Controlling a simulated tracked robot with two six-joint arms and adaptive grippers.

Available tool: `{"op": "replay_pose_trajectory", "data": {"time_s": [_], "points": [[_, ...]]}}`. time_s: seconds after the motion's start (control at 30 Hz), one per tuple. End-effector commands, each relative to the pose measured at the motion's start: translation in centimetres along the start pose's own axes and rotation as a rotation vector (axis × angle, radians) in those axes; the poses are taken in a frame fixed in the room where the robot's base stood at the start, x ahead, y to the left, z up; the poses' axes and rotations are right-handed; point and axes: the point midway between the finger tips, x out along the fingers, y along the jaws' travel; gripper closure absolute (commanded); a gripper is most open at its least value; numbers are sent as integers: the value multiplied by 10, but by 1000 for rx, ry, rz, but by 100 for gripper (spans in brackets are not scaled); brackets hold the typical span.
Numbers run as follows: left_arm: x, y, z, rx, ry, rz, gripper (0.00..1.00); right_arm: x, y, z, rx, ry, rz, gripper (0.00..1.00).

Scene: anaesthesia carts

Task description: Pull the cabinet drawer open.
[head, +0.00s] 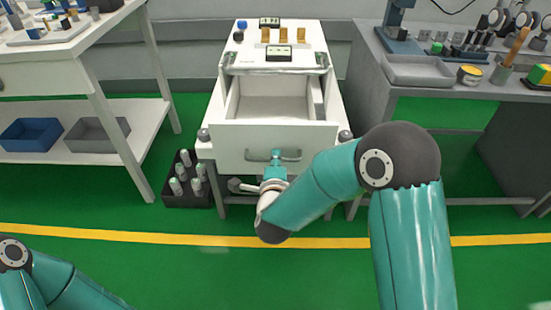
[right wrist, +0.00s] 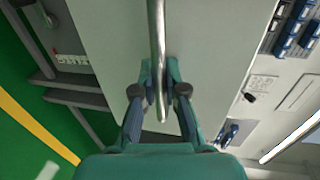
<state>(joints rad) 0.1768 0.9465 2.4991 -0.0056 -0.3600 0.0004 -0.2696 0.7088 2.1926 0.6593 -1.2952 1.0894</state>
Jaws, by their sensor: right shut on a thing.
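The white cabinet (head: 224,108) stands in the middle of the head view. Its drawer (head: 232,137) is pulled out, and its empty inside shows from above. The drawer's metal handle (head: 291,155) runs across the front panel. In the right wrist view, the two fingers of my right gripper (right wrist: 161,92) are shut around the handle bar (right wrist: 156,35), in front of the pale drawer front (right wrist: 205,50). My left arm shows at the lower left of the head view, but its gripper is out of the picture.
A black crate with several bottles (head: 187,196) stands on the floor left of the cabinet. A white bench (head: 140,130) with blue and grey bins is at the left. A grey workbench (head: 440,90) with tools is at the right. The green floor in front is clear.

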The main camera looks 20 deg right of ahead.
Motion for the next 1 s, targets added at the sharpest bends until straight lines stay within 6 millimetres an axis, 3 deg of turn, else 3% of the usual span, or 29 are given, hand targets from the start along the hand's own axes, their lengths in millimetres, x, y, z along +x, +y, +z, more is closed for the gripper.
{"op": "replay_pose_trajectory", "data": {"time_s": [0.23,0.27,0.4,0.77,1.0], "points": [[0,0,0,0,1,0,60,-1,5,5,-7,-13,13,100],[0,0,0,0,1,0,60,-1,5,6,-7,-14,13,88],[0,0,0,0,0,0,60,-1,4,6,-6,-13,12,64],[-1,0,0,0,0,0,60,-2,2,5,-3,-9,6,63],[-1,0,0,0,0,0,60,-29,2,6,-4,-12,6,63]]}}
